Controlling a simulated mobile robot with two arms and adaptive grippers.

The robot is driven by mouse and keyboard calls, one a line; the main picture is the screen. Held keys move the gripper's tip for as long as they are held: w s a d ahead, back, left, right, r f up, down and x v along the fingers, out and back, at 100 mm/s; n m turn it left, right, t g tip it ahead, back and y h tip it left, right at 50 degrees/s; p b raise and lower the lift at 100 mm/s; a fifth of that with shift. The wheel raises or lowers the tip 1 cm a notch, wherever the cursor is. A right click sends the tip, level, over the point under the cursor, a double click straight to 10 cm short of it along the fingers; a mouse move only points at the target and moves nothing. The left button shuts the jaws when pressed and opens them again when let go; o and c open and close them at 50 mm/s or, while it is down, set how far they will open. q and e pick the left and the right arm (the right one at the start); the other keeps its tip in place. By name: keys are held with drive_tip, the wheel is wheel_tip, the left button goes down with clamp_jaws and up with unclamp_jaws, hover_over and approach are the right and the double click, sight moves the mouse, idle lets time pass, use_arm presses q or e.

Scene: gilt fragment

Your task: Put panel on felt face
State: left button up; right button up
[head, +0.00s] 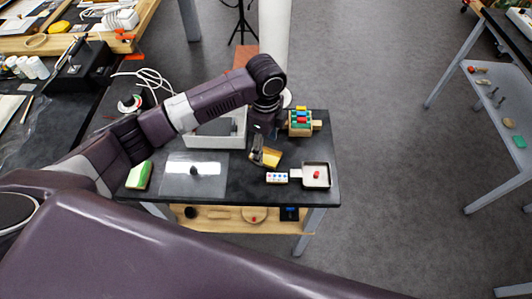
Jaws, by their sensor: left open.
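A small gold-yellow panel-like piece (272,157) lies on the dark table, right by my left gripper (260,158). My left arm comes in from the left, bends at the top and reaches down, so the gripper points at the table. The gripper is open beside the gold piece. It partly covers that piece's left side, and I cannot tell whether they touch. I cannot make out for certain which surface is the felt face. My right gripper is not in view.
On the table (240,190) are a clear plate with a black knob (180,184), a green block (139,176), a white box (214,141), a rack of coloured pieces (300,129), a dotted white block (277,178) and a white tray (325,183).

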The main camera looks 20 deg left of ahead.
sight(266, 155)
use_arm(q)
wheel_tip(266, 155, down, 3)
drive_tip(key=shift+w+r+p, duration=0.1)
drive_tip(key=shift+r+p, duration=0.05)
drive_tip(key=shift+p, duration=0.35)
drive_tip(key=shift+w+f, duration=0.15)
drive_tip(key=shift+f, duration=0.7)
drive_tip(key=c, duration=1.1)
drive_tip(key=shift+c, duration=1.3)
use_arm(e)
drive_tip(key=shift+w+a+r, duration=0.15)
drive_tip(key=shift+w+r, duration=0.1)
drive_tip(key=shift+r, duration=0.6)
use_arm(q)
drive_tip(key=shift+r, duration=0.15)
